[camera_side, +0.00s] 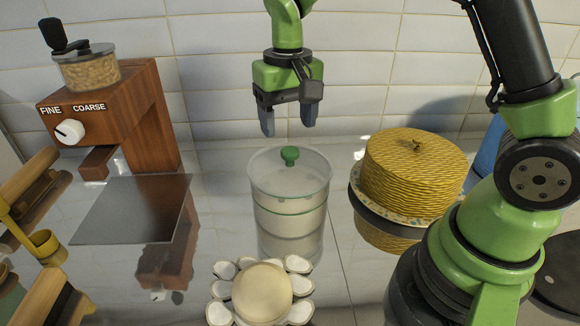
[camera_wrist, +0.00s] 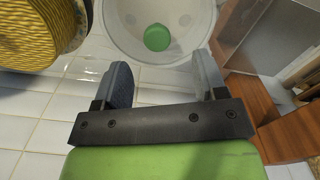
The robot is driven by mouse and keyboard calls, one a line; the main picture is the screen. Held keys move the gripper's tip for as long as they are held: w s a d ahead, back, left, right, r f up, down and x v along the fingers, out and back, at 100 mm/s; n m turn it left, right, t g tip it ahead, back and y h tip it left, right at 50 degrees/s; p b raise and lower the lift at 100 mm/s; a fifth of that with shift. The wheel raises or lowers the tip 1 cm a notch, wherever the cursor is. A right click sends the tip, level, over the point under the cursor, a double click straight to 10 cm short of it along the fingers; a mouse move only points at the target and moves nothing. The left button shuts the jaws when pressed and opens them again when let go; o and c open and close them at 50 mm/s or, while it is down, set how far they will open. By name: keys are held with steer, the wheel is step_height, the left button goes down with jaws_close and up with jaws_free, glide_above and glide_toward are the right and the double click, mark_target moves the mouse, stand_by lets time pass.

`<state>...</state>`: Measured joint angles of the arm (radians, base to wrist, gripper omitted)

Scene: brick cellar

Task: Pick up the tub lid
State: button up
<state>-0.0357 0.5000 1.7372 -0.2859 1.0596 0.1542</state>
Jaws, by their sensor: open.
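The tub (camera_side: 290,215) is a clear round container standing on the shiny counter in the middle of the side view. Its lid (camera_side: 265,165) is translucent with a green knob (camera_side: 289,156) at the centre. In the wrist view the lid (camera_wrist: 125,40) is at the top, with the green knob (camera_wrist: 157,37) just beyond the fingertips. My gripper (camera_side: 289,130) is open and empty, pointing down above the knob, with a gap between them in the side view. Its two fingers also show in the wrist view (camera_wrist: 163,72), spread wider than the knob.
A wooden grinder (camera_side: 130,110) with a metal plate stands at the left. A yellow woven basket (camera_side: 415,170) stands right of the tub. A pale round object (camera_side: 262,292) ringed by shell-like pieces lies in front. A tiled wall (camera_side: 220,60) is behind.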

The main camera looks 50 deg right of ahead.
mark_target(290, 150)
steer(key=f, duration=0.7)
steer(key=shift+d, duration=0.2)
steer(key=shift+c, duration=0.2)
steer(key=c, duration=1)
